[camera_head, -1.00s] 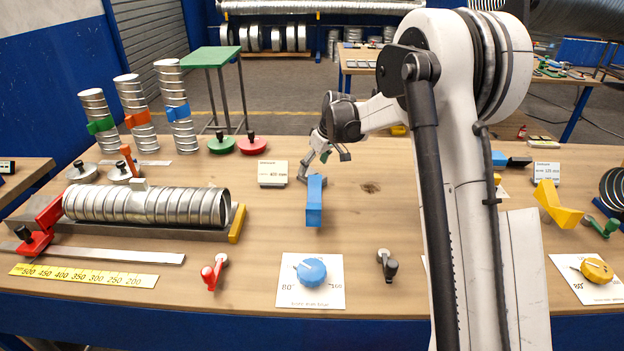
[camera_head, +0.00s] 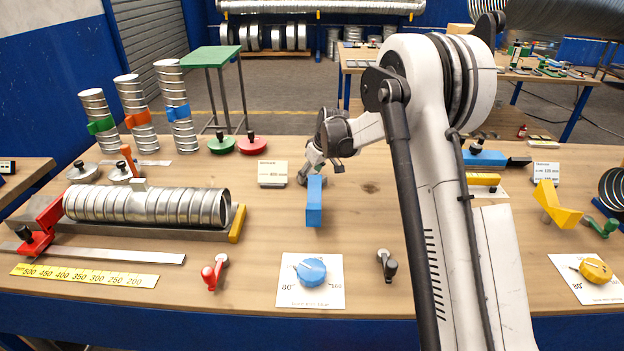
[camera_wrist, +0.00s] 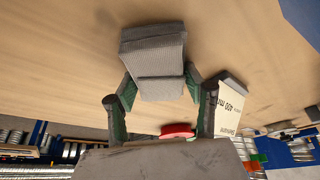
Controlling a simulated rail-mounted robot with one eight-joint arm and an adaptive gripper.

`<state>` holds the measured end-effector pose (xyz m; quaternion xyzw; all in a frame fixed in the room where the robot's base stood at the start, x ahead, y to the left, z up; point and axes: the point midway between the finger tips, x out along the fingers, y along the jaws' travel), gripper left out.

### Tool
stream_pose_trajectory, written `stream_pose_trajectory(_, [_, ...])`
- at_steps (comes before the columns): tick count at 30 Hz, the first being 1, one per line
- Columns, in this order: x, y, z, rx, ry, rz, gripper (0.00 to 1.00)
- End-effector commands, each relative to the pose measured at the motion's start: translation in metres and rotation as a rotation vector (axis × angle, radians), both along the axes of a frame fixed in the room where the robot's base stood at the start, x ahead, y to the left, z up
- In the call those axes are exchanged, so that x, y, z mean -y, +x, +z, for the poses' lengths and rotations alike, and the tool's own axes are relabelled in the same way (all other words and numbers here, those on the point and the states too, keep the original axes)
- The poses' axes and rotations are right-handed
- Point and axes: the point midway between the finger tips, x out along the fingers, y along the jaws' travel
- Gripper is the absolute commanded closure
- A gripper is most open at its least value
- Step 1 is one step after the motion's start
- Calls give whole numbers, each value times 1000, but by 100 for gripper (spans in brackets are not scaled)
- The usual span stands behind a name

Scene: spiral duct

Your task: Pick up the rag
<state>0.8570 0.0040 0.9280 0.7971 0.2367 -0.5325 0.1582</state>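The rag (camera_wrist: 153,62) is a folded grey woven cloth on the wooden table in the wrist view. My gripper (camera_wrist: 160,84) has its fingers spread, one on each side of the rag's near end. The fingertips are close to its edges; whether they touch it is unclear. In the head view my gripper (camera_head: 319,172) is low over the table, behind a blue block. The rag cannot be made out there.
The blue block (camera_head: 314,203) stands right in front of my gripper. A white sign (camera_head: 272,173) is to the left, with red (camera_head: 251,146) and green lids behind. A ribbed metal duct (camera_head: 146,205) lies further left.

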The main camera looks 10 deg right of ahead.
Motion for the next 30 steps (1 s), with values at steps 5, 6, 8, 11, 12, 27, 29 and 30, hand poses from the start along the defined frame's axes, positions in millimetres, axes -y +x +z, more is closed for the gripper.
stream_pose_trajectory(5, [0, 0, 0, 0, 0, 0, 85])
stream_pose_trajectory(6, [0, 0, 0, 0, 0, 0, 85])
stream_pose_trajectory(8, [0, 0, 0, 0, 0, 0, 85])
stream_pose_trajectory(11, [0, 0, 1, 0, 0, 0, 85])
stream_pose_trajectory(12, [0, 0, 3, 0, 0, 0, 85])
stream_pose_trajectory(27, [-30, -18, 61, 0, 0, 3, 85])
stream_pose_trajectory(29, [-39, -24, 67, 0, 0, 3, 85])
stream_pose_trajectory(30, [-45, -27, 71, 0, -1, 2, 85])
